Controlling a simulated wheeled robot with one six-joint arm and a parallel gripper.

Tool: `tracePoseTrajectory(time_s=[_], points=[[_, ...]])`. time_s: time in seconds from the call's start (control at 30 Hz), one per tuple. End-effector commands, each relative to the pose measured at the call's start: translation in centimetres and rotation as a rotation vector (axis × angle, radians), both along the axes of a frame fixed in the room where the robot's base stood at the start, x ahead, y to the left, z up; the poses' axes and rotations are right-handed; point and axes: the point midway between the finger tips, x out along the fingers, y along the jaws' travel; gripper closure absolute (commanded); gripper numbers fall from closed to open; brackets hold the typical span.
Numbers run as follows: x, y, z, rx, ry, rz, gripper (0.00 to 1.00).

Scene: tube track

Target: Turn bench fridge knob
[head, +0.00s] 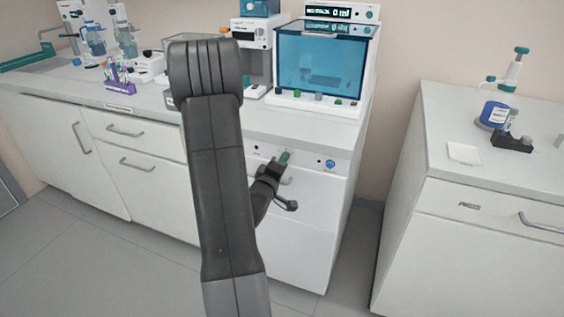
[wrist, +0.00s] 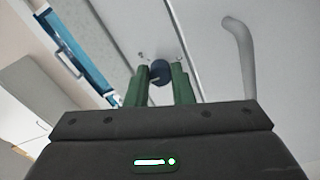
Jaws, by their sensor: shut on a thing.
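A round dark blue knob (wrist: 159,68) sits on the white front panel and lies between the two green fingers of my gripper (wrist: 162,82) in the wrist view. The fingers are shut on its sides. In the head view my gripper (head: 284,157) reaches the upper front panel of the bench fridge (head: 306,235), under the worktop edge. There the held knob is hidden by the fingers. The knob's marking and turned angle cannot be made out.
A separate blue knob (head: 330,163) is on the same panel, to the right. A grey door handle (wrist: 240,55) stands out near my gripper. A blue-fronted device (head: 322,62) stands on the worktop above. Another cabinet (head: 480,230) is across a floor gap at right.

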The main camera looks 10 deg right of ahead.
Motion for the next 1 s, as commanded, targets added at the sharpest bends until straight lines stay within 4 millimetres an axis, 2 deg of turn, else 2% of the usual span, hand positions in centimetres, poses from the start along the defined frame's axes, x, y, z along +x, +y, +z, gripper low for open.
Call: tracePoseTrajectory(time_s=[0.3,0.73,0.77,0.83,1.0], points=[[0.0,0.02,0.01,-0.064,0.043,0.001,1.0],[0.01,0.03,-0.01,-0.068,0.047,0.001,1.0],[0.01,0.03,-0.01,-0.068,0.047,0.001,0.73],[0.01,0.03,-0.01,-0.068,0.047,0.001,0.59],[0.0,0.02,-0.01,-0.068,0.046,0.001,0.57]])
